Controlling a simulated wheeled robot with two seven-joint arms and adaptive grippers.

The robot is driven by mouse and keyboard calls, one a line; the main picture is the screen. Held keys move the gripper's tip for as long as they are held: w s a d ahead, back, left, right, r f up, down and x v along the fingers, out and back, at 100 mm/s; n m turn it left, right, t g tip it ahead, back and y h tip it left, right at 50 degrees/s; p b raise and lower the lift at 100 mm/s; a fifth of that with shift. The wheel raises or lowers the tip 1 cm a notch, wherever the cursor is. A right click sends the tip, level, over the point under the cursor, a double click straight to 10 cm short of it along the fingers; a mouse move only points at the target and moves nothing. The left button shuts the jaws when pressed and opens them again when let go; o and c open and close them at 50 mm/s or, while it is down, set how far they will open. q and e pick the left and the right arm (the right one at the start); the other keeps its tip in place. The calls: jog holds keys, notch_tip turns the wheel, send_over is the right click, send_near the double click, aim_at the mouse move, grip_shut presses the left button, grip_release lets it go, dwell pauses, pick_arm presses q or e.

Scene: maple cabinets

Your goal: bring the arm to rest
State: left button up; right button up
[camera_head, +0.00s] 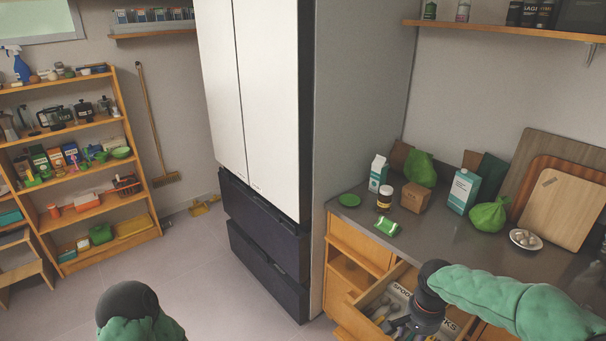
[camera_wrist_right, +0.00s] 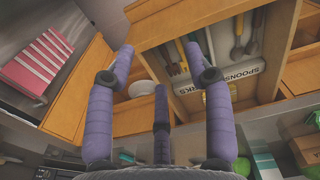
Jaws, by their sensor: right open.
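My right arm, in a green sleeve, reaches in from the right in the head view. My right gripper (camera_head: 402,326) is low over the open drawer (camera_head: 367,298), its fingers partly cut off by the frame edge. In the right wrist view the purple fingers of the right gripper (camera_wrist_right: 160,60) are spread apart with nothing between them. The drawer's front edge and its utensils (camera_wrist_right: 238,35) lie beyond the fingertips, beside a label reading SPOONS. Of my left arm only a green and black part (camera_head: 135,312) shows at the bottom; its gripper is out of view.
The grey counter (camera_head: 350,217) above the drawer holds cartons (camera_head: 463,191), a jar (camera_head: 385,197), green bags (camera_head: 489,215), a bowl (camera_head: 525,239) and cutting boards (camera_head: 562,208). A tall fridge (camera_head: 262,100) stands left of it. The floor (camera_head: 225,285) before the fridge is clear.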

jog(key=s+a+f+n+y+b, duration=0.1)
jog(key=a+f, duration=0.2)
jog(key=f, duration=0.4)
jog(key=s+a+f+n+y+b, duration=0.1)
jog(key=a+f+b, duration=0.1)
jog(key=a+f, duration=0.3)
jog(key=s+a+f+n+b, duration=0.1)
jog(key=s+a+f+b, duration=0.1)
jog(key=s+f, duration=0.3)
jog(key=s+a+f+n+y+b, duration=0.1)
jog(key=s+a+f, duration=0.3)
jog(key=f, duration=0.8)
jog(key=s+a+f+n+y+b, duration=0.1)
jog(key=s+a+f+b, duration=0.3)
jog(key=s+f, duration=0.2)
notch_tip(320, 180, down, 2)
jog(key=shift+f+n, duration=0.25)
jog(key=shift+n, duration=0.15)
jog(key=shift+w, duration=0.1)
